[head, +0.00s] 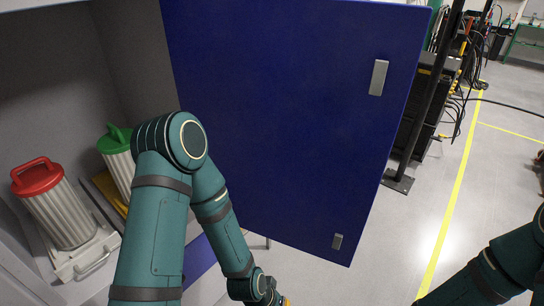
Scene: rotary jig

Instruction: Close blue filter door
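The blue filter door (290,110) stands open and fills the middle of the head view. Inside are a ribbed filter with a red cap (38,178) and one with a green cap (115,138). My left arm crosses in front of the door's left part; its wrist runs out at the bottom edge. My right arm shows at the lower right. Neither gripper can be made out.
A black post (428,100) on a floor plate stands right of the door, beside dark equipment with cables. A yellow floor line (452,200) runs along the right. The pale floor (400,230) between the door and this line is clear.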

